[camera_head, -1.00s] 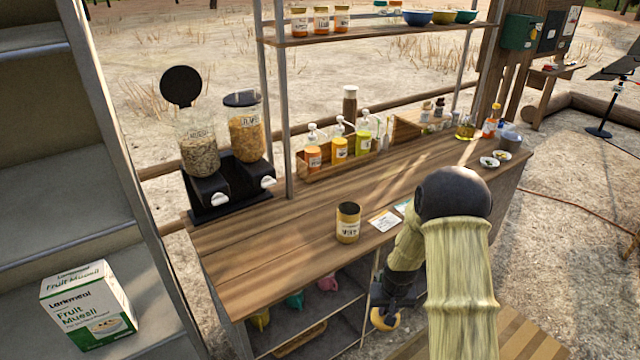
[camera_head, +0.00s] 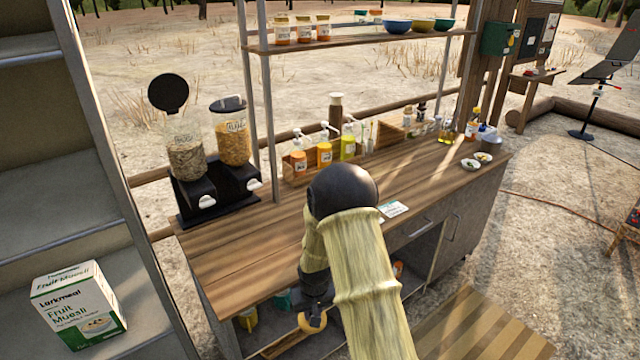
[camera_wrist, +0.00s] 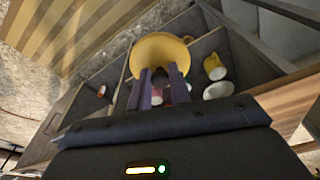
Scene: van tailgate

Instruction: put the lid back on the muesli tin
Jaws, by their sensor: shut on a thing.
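The muesli container (camera_head: 186,160) is a clear dispenser on a black base at the counter's left end, partly filled with flakes. Its black round lid (camera_head: 168,93) stands up on edge above and behind the open top; I cannot tell whether it is hinged there. My gripper (camera_head: 310,308) hangs low in front of the counter, to the right of and below the container. It is shut on a yellow rounded thing (camera_head: 313,321). In the wrist view this yellow thing (camera_wrist: 160,50) looks wide and bowl-like between my two fingers.
A second dispenser (camera_head: 233,138), lidded, stands right beside the muesli one. Shelf posts (camera_head: 268,130) rise from the counter (camera_head: 245,235). Pump bottles (camera_head: 325,153) line its back. A Fruit Muesli box (camera_head: 78,307) sits on the left steps. The counter's left front is clear.

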